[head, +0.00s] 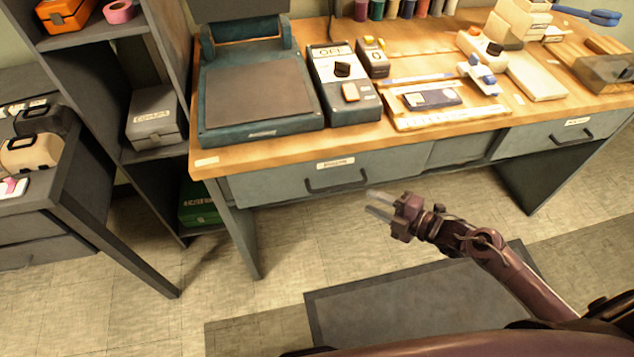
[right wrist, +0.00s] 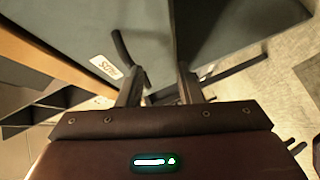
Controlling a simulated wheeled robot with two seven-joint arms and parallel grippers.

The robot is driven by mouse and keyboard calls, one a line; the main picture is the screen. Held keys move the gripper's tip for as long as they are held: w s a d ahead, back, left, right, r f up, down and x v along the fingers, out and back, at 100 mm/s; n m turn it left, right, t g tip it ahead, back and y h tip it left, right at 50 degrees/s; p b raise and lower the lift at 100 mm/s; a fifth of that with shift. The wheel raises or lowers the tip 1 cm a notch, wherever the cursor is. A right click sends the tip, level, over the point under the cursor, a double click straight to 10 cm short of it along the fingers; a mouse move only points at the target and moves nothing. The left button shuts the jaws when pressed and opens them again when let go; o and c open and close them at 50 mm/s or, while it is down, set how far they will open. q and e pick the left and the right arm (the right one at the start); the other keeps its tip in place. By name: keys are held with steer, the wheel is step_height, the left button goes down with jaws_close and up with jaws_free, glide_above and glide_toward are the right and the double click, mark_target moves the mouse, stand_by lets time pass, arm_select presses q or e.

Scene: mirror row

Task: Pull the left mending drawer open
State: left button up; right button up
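The left mending drawer (head: 275,188) is a grey-blue front under the left part of the wooden worktop, and it looks shut. Its dark bar handle (head: 337,184) is below a small white label (head: 335,163). My right gripper (head: 379,204) is open and empty, just right of the handle's right end in the head view and apart from it. In the right wrist view, the handle (right wrist: 123,48) shows ahead of the two spread fingers (right wrist: 160,88), nearer the left finger. The label (right wrist: 106,67) is to its left. My left gripper is not in view.
The worktop (head: 420,150) carries a heat press (head: 257,95), a control box (head: 343,85) and sewing items. A second drawer (head: 545,138) is at the right. A dark shelf unit (head: 160,60) stands at the left. A grey mat (head: 400,300) lies on the open floor.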

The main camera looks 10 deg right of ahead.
mark_target(340, 185)
steer(key=a+r+n, duration=0.1)
steer(key=a+r+n+y, duration=0.1)
steer(key=a+r, duration=0.1)
steer(key=shift+w+a+r+n+y, duration=0.35)
steer(key=shift+a+n+y, duration=0.05)
steer(key=x, duration=0.6)
steer(key=shift+w+f, duration=0.15)
steer(key=shift+f, duration=0.1)
jaws_close()
